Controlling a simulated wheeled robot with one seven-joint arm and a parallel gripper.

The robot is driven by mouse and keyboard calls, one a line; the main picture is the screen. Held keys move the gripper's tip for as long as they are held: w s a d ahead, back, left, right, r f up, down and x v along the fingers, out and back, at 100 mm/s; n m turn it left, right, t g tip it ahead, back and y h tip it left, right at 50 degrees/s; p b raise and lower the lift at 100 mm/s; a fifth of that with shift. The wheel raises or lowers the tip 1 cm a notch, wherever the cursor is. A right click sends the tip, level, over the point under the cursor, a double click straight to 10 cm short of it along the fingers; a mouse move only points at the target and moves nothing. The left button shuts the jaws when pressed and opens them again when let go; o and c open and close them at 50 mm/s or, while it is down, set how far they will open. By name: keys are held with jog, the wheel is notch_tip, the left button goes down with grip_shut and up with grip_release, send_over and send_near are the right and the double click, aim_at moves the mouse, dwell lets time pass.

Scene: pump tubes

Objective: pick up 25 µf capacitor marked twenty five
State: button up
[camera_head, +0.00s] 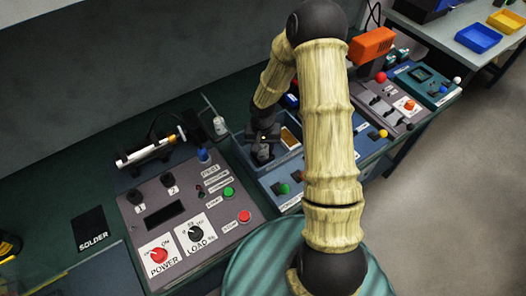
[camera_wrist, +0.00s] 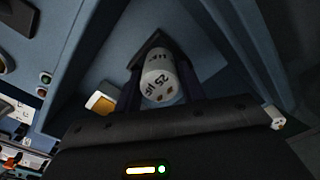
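The capacitor (camera_wrist: 160,80) is a white cylinder with "25" and "µF" in dark print. In the wrist view it sits between the two dark fingers of my gripper (camera_wrist: 158,72), its end with small terminals toward the camera. The fingers flank it closely on both sides. I cannot tell whether both touch it. In the head view my gripper (camera_head: 262,146) points down into a blue-grey tray (camera_head: 239,139), with a small greyish shape at its tips. Whether the capacitor is lifted or resting is unclear.
A grey control panel (camera_head: 185,263) with knobs and buttons lies left of the tray. A small whitish cylinder (camera_head: 219,126) stands behind it. An orange block (camera_head: 371,45) and more panels (camera_head: 400,100) lie to the right. A small white piece (camera_wrist: 278,120) shows at right in the wrist view.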

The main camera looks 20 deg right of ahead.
aim_at(263, 146)
jog(key=c, duration=0.5)
jog(key=shift+c, duration=0.2)
jog(key=shift+r, duration=0.1)
notch_tip(263, 146, up, 10)
jog(key=shift+f, duration=0.1)
dwell(0.3)
